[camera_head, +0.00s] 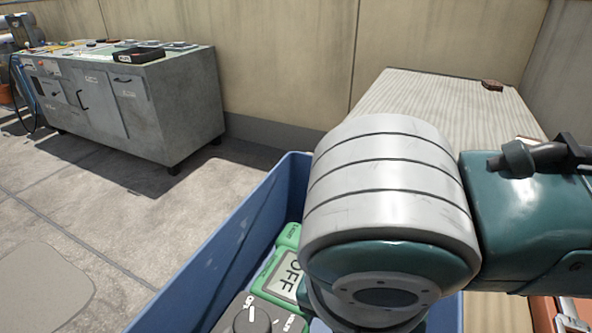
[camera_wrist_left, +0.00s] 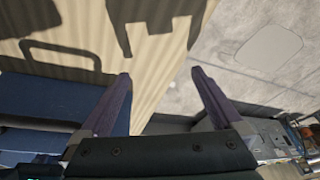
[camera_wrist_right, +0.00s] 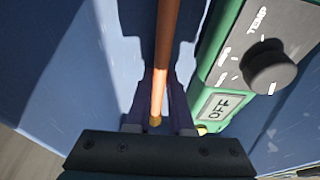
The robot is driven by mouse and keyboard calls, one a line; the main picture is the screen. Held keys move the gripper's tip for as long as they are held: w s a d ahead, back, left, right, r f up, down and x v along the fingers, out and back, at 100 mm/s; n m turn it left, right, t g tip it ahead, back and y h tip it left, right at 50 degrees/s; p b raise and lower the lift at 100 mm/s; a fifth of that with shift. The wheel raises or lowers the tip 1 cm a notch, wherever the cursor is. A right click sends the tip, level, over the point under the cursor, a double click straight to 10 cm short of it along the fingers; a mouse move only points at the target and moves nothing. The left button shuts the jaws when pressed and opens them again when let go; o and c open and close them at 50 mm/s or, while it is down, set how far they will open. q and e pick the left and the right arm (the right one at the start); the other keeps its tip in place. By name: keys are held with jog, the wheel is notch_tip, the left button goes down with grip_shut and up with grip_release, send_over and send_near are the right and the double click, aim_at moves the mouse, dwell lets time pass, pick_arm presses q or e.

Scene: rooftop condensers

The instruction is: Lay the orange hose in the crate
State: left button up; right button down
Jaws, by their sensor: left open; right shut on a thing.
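The blue crate (camera_head: 228,238) stands low in the middle of the head view, partly covered by my right arm. Its blue walls also fill the right wrist view (camera_wrist_right: 70,75). The orange hose (camera_wrist_right: 164,40) shows there as a straight orange length running up between the fingers, with an end near the palm. My right gripper (camera_wrist_right: 161,88) is shut on it, inside or just over the crate; my arm hides it in the head view. My left gripper (camera_wrist_left: 162,74) is open and empty in its wrist view, and is not in the head view.
A grey cabinet (camera_head: 140,110) stands at the back left. A ribbed pale surface (camera_head: 440,95) lies behind my right arm. The floor at left is clear.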

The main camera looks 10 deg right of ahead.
jog(key=shift+f, duration=0.15)
jog(key=c, duration=0.8)
grip_release()
pick_arm(q)
notch_tip(320, 180, up, 4)
jog(key=p, duration=0.4)
jog(key=shift+r+p, duration=0.25)
jog(key=shift+p, duration=0.05)
pick_arm(e)
jog(key=v, duration=1.2)
